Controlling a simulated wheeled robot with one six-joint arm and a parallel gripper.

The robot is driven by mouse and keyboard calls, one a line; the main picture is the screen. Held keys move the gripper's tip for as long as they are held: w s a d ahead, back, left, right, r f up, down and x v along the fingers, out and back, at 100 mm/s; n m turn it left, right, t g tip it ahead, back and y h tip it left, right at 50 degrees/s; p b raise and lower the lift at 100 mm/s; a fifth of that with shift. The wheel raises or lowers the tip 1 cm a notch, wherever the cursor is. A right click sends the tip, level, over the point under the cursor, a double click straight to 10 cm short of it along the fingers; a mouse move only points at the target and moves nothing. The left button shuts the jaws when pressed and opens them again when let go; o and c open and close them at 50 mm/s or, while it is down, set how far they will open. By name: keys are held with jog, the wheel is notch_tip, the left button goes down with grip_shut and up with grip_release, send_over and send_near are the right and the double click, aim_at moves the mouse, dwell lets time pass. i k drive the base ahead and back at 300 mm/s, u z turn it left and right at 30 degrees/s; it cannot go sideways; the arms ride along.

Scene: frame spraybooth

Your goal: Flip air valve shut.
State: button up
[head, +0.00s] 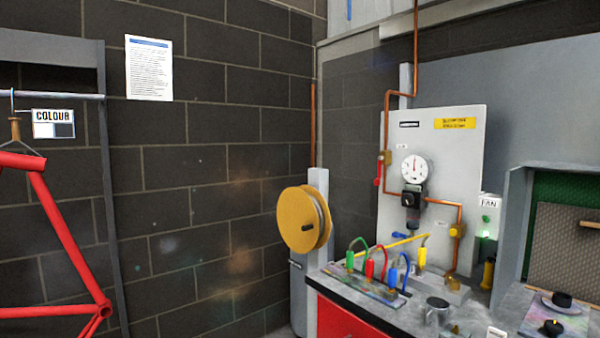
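A grey wall panel (442,145) at right carries a copper air pipe (435,199) with a white round gauge (415,169) above a black regulator (413,198). A small valve with a red lever (377,171) sits on the pipe at the panel's left edge; the lever points down, roughly along the pipe. Lower right on the pipe is a yellow fitting (457,231). The panel's labels are too small to read, so I cannot tell which fitting is named the air valve. My gripper is not in view.
A bench (340,278) with a red front stands below the panel, holding green, red and blue looped tools (372,264) and a metal cup (437,310). A yellow hose reel (303,219) is left of it. A red bike frame (62,225) hangs at far left. A fan box (488,216) is right.

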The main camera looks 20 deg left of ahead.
aim_at(377, 181)
jog(key=u, duration=0.65)
jog(key=i, duration=0.35)
jog(key=u, duration=0.8)
jog(key=i, duration=1)
jog(key=u, duration=0.4)
jog(key=i, duration=0.9)
jog(key=z, duration=0.95)
jog(key=i, duration=0.9)
jog(key=z, duration=0.75)
